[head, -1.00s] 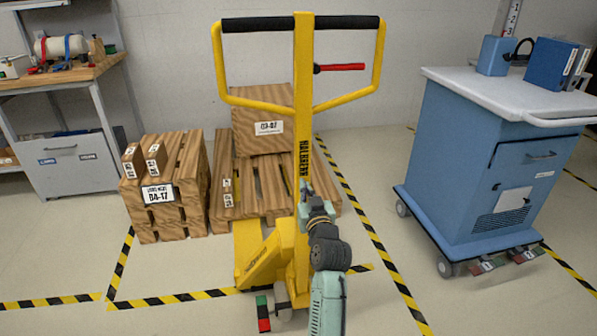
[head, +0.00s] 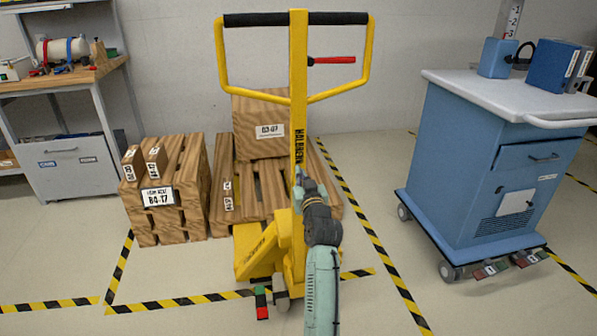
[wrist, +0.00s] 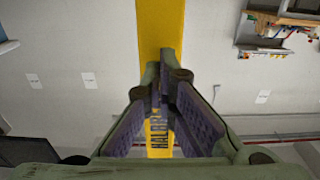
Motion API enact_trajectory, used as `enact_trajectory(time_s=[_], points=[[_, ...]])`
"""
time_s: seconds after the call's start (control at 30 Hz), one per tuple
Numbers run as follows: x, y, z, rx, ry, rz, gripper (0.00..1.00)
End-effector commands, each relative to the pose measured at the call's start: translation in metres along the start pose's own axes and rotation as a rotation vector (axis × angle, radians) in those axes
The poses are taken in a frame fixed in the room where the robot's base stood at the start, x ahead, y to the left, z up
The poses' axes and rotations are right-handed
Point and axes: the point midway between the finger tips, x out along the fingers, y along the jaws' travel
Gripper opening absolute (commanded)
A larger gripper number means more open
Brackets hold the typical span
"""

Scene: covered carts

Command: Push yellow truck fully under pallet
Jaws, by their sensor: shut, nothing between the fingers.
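The yellow pallet truck (head: 287,248) stands upright in front of the wooden pallet (head: 226,183). Its yellow body and a fork part show before the pallet's near edge. How far the forks reach under the pallet is hidden. Its tall handle has a black grip bar and a red lever. My gripper (head: 301,178) is at the middle of the handle post, in front of it, shut and empty. In the wrist view the fingers (wrist: 166,62) are together, pointing at the yellow post (wrist: 160,25), seemingly touching it.
A box (head: 262,110) sits on the pallet. A wooden crate stack (head: 165,220) stands close on the left. A blue cart (head: 490,170) stands at the right, with free floor between it and the truck. Striped floor tape (head: 365,225) runs beside the pallet.

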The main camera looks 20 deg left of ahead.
Motion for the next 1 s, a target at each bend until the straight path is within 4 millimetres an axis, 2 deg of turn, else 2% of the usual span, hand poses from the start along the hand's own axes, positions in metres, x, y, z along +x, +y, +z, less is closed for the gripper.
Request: enact_trajectory(time_s=[0.5,1.0], points=[[0.036,0.000,0.001,-0.001,-0.001,0.000,0.00],[0.042,0.000,0.001,-0.001,-0.001,0.000,0.00]])
